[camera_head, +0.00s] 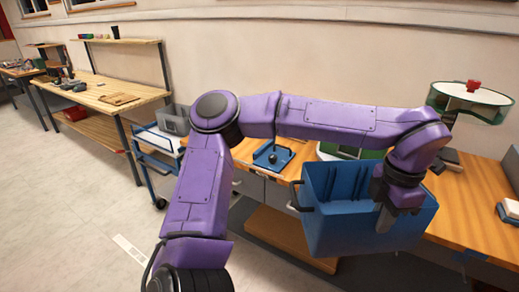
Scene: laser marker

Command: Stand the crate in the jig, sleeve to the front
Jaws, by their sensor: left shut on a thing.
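The blue crate (335,235) hangs in front of the workbench, its open top facing up and slightly tilted. A dark handle (294,196) juts from its left end. My left gripper (384,220) is shut on the crate's near wall, towards its right end. I cannot make out a sleeve on the crate. No jig shows clearly; the crate and my arm hide part of the bench. My right gripper is not in view.
A blue trolley (150,150) with a grey bin (172,118) stands left.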

